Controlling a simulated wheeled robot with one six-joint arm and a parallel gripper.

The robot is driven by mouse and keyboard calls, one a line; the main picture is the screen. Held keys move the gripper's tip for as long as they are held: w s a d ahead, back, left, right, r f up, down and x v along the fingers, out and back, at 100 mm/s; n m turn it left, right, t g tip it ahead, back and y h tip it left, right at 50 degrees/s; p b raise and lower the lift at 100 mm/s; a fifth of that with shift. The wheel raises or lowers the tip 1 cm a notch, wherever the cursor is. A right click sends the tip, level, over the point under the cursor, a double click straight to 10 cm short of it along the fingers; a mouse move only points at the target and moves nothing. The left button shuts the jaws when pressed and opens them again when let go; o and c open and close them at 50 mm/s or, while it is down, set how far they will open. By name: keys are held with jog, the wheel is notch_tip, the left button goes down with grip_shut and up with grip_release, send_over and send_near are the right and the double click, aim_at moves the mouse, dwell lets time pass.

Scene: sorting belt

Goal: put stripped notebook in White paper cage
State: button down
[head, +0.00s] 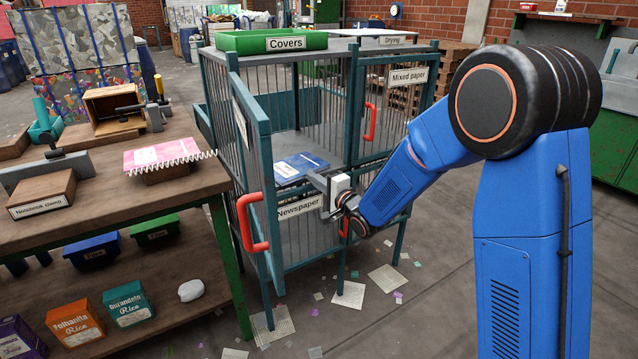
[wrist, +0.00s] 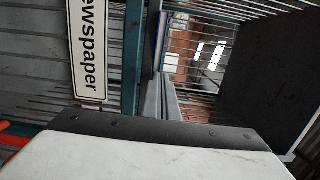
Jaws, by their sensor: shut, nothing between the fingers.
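A blue notebook or booklet (head: 300,166) lies flat on a shelf inside the barred metal cage (head: 224,85), just beyond my gripper. My gripper (head: 316,179) is shut and empty, at the cage's open front above the "Newspaper" sign (head: 298,208). In the wrist view its fingers (wrist: 166,92) point into the cage, with the sign (wrist: 87,50) at the left. A pink notebook (head: 160,153) with a white spiral binding rests on a block on the wooden table. No readable "White paper" label shows; the sign on the open door (head: 240,124) is too slanted to read.
The open door with its red handle (head: 252,222) stands between table and cage. A "Mixed paper" section (head: 408,77) is at right. A green "Covers" tray (head: 268,41) sits on top. The wooden table (head: 110,208) holds a "Notebook clamp" block (head: 41,195). Paper scraps litter the floor.

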aim_at(295, 167)
jog(key=shift+w+a, duration=0.1)
jog(key=shift+w, duration=0.05)
jog(key=shift+x, duration=1.55)
